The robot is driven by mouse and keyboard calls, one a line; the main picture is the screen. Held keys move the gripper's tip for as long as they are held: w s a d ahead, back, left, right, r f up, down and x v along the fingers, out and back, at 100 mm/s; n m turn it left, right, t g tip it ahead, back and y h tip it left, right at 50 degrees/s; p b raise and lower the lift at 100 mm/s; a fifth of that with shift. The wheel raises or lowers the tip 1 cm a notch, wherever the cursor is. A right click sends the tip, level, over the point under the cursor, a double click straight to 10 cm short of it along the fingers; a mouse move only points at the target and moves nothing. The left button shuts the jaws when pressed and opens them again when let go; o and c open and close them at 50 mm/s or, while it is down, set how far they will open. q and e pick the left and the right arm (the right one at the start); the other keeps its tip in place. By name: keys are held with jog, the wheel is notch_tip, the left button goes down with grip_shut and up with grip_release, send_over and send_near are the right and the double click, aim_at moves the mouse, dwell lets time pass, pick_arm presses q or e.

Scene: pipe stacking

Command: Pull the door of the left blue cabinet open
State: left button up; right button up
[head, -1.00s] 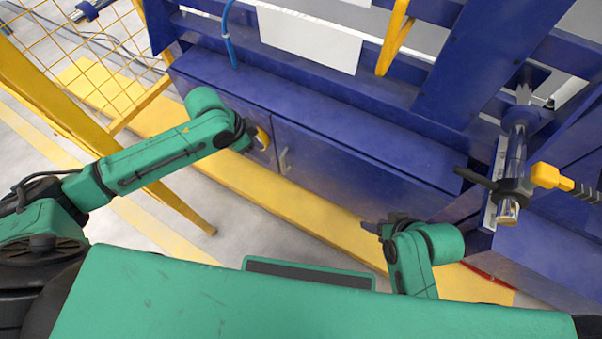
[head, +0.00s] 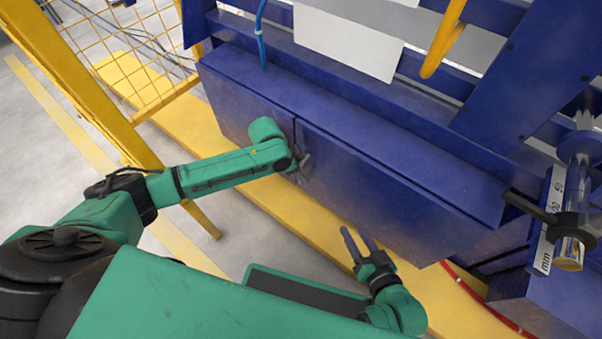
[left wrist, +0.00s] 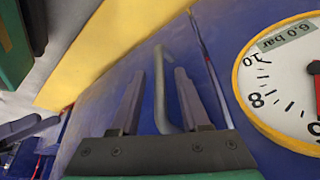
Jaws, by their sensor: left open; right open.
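The blue cabinet door (head: 385,190) lies to the right of a vertical seam in the head view. It looks closed, its edge level with the panel left of the seam. Its grey bent handle (left wrist: 160,95) shows in the left wrist view, between the two spread fingers of my left gripper (left wrist: 159,76). I cannot tell whether the fingers touch it. In the head view my left gripper (head: 302,163) is at the door's edge by the seam and mostly hides the handle. My right gripper (head: 358,238) is open and empty, in front of the door's lower part.
A yellow floor strip (head: 275,210) runs along the cabinet's foot. A yellow mesh fence (head: 130,60) stands at the left. A metal cylinder with a scale (head: 572,220) is at the right.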

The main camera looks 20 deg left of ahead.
pick_arm(q)
grip_shut()
dwell(1.4)
